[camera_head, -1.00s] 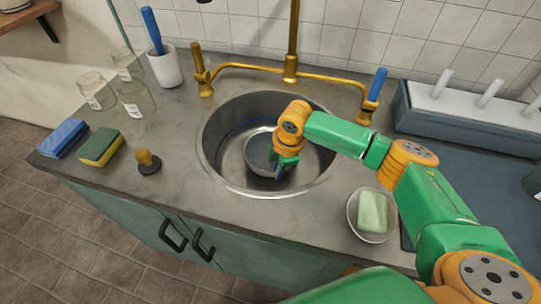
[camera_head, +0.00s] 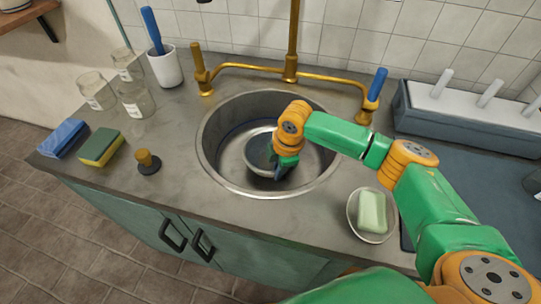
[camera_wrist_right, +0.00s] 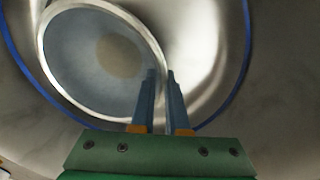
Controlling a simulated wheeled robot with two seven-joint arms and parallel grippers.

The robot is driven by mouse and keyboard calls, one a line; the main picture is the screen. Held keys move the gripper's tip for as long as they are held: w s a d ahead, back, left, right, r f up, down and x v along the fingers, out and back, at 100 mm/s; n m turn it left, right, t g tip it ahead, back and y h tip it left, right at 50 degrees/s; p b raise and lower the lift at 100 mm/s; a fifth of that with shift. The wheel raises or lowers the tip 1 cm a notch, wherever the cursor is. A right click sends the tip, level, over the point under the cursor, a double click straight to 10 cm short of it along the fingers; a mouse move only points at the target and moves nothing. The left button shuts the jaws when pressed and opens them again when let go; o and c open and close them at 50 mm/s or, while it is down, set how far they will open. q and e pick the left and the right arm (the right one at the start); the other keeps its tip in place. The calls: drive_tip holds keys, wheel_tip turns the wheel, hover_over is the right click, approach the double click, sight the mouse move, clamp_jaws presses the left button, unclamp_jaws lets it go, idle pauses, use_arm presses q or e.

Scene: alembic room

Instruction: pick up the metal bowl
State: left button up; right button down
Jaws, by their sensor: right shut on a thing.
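The metal bowl (camera_head: 257,160) is in the round sink (camera_head: 213,158). My right gripper (camera_head: 280,173) reaches down into the sink at the bowl's right side. In the right wrist view the bowl (camera_wrist_right: 85,60) shows its round rim and grey inside, and the two blue fingers of my right gripper (camera_wrist_right: 162,75) stand on either side of the rim, close together. The gripper is shut on the bowl's rim. In the head view the arm hides part of the bowl's right side. My left gripper is not in view.
A brass tap (camera_head: 290,70) stands behind the sink. A soap dish with green soap (camera_head: 372,212) is at the right front. A black stopper (camera_head: 148,162), a sponge (camera_head: 101,147) and glass jars (camera_head: 135,100) are on the left counter. A grey rack (camera_head: 470,125) stands at the right.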

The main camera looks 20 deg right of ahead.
drive_tip(key=shift+r, duration=0.1)
drive_tip(key=shift+w+r, duration=0.15)
drive_tip(key=shift+r, duration=0.7)
wheel_tip(320, 180, up, 8)
idle(0.4)
idle(1.0)
drive_tip(key=t+b, duration=0.2)
drive_tip(key=t, duration=0.1)
drive_tip(key=shift+f, duration=0.15)
drive_tip(key=shift+r+t+b, duration=0.45)
drive_tip(key=shift+t+b, duration=0.2)
drive_tip(key=shift+t, duration=0.45)
